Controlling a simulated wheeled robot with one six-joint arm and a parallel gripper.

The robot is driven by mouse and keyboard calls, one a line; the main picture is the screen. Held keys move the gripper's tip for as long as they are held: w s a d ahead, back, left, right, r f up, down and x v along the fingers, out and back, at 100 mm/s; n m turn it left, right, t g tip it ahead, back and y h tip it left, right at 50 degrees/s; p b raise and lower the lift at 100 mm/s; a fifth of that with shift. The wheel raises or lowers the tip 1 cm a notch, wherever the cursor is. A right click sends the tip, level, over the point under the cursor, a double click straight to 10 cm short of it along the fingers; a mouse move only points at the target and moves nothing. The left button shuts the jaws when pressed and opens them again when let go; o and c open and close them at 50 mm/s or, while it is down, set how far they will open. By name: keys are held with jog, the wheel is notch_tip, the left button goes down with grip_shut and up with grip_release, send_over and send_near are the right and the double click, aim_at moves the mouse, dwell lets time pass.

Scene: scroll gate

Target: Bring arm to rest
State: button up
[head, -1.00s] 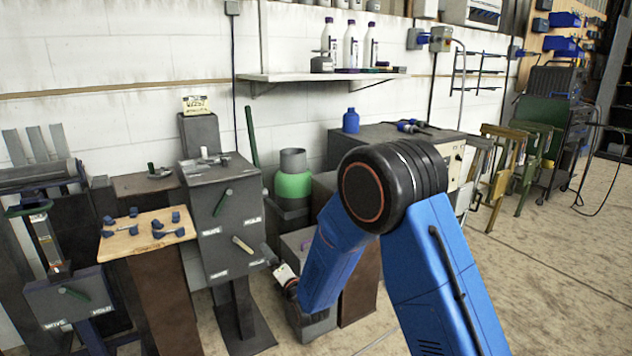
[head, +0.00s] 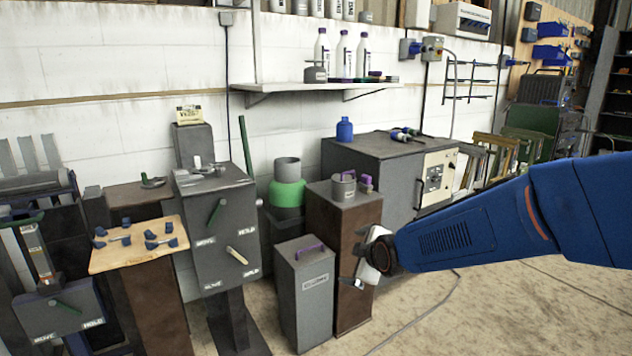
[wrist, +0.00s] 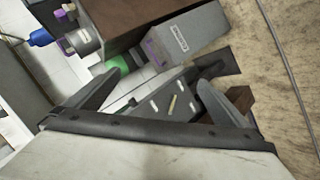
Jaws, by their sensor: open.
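My gripper (head: 366,268) is at the end of my blue arm, which reaches in from the right edge of the head view. It hangs in front of the brown pedestal and to the right of the grey box with the purple handle. In the wrist view my gripper (wrist: 160,97) shows two dark fingers spread wide apart with nothing between them. The grey lever box (head: 214,235) stands to the left, its green and cream levers on the front. The lever box also shows beyond the fingers in the wrist view (wrist: 158,103).
The grey box with a purple handle (head: 305,290) stands beside the brown pedestal (head: 342,235). A wooden board (head: 125,255) holds several blue pieces. A green-banded cylinder (head: 288,192) and a grey cabinet (head: 375,170) stand behind. The floor at front right (head: 500,315) is mostly clear.

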jog(key=s+d+m+g+h, duration=0.1)
jog(key=s+d+m, duration=0.4)
jog(key=s, duration=0.6)
jog(key=s+d+r+m+g+h, duration=0.1)
jog(key=s+d+m, duration=0.4)
jog(key=s, duration=0.7)
jog(key=s+d+m+g+h, duration=0.1)
jog(key=s+d+m+g, duration=0.2)
jog(key=s+d+m, duration=0.2)
jog(key=s+d, duration=0.3)
jog(key=s, duration=0.4)
jog(key=shift+s+d+r+g, duration=0.2)
jog(key=shift+s+d+g, duration=0.05)
jog(key=shift+g, duration=0.05)
